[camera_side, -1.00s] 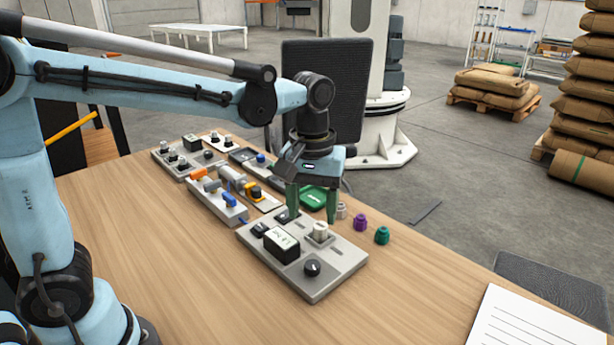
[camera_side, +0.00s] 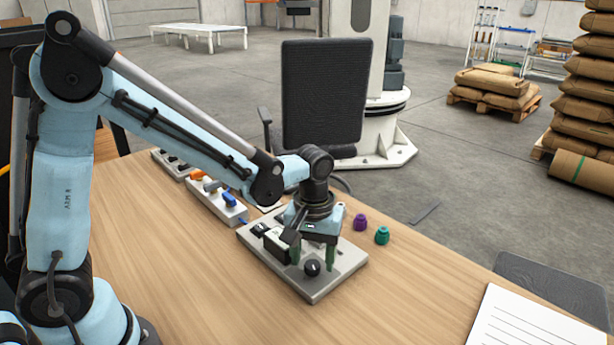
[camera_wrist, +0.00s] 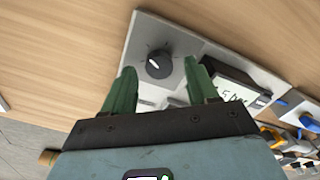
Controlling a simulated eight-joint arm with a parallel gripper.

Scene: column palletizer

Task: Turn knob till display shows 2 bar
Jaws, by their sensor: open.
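The black knob (camera_side: 312,268) sits near the front corner of the grey panel (camera_side: 346,263). It has a light pointer line and also shows in the wrist view (camera_wrist: 158,65). The display (camera_side: 276,245) is partly covered by my gripper in the side view. In the wrist view the display (camera_wrist: 232,88) is partly behind a green finger, and its digits are too blurred to read surely. My gripper (camera_wrist: 160,67) is open and points down over the panel. The knob lies beyond the fingertips, between them in the wrist view, with no clear contact.
Purple (camera_side: 360,222) and teal (camera_side: 382,235) caps stand behind the panel. Other units with blue (camera_side: 229,198) and orange (camera_side: 196,174) handles sit to the back left. Paper (camera_side: 535,322) lies at the right. The table in front of the panel is clear.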

